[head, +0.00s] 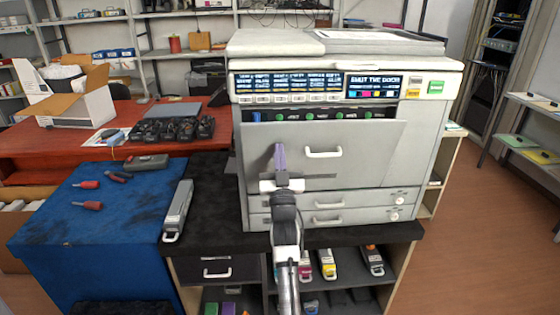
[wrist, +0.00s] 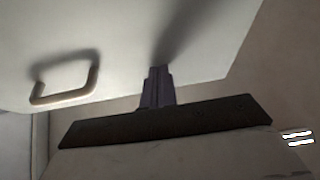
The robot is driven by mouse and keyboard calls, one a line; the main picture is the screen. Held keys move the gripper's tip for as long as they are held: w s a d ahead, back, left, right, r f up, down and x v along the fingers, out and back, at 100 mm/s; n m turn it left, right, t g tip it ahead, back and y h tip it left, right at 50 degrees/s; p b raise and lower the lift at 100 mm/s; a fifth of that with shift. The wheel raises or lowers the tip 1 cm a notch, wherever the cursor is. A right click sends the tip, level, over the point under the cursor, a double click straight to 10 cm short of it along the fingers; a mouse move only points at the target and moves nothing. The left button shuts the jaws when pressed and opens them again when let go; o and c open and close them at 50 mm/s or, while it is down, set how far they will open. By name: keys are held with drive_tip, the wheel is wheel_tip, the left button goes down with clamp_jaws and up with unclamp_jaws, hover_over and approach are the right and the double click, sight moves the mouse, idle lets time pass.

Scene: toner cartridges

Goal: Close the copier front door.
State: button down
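The copier (head: 345,100) stands on a black-topped stand. Its front door (head: 370,155) is a pale panel with a white handle (head: 323,153). The door's top edge leans out, leaving a gap where a row of green knobs (head: 308,116) shows. The display (head: 374,84) reads "SHUT THE DOOR". My gripper (head: 280,152) is in front of the door, left of the handle, with its purple fingers together and nothing between them. In the wrist view, the fingertips (wrist: 158,72) are at the door's face (wrist: 130,35), right of the handle (wrist: 65,85); contact is unclear.
Two drawers (head: 330,208) lie below the door. A grey toner cartridge (head: 178,208) lies on the black top at left. A blue mat (head: 110,215) holds red-handled tools. Several cartridges stand on the shelf below. Open floor (head: 490,230) is at right.

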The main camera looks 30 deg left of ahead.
drive_tip(key=shift+w+a, duration=0.1)
drive_tip(key=shift+w+a+r+b, duration=0.2)
drive_tip(key=shift+w+a+b, duration=0.5)
drive_tip(key=shift+w, duration=0.25)
drive_tip(key=shift+w+a+r+b, duration=0.2)
drive_tip(key=shift+w+a+b, duration=0.4)
drive_tip(key=shift+w+b, duration=0.3)
drive_tip(key=shift+r, duration=0.1)
drive_tip(key=s+d+p, duration=0.1)
drive_tip(key=s+d, duration=0.4)
drive_tip(key=s, duration=0.3)
drive_tip(key=shift+s+d, duration=0.15)
drive_tip(key=shift+d, duration=0.2)
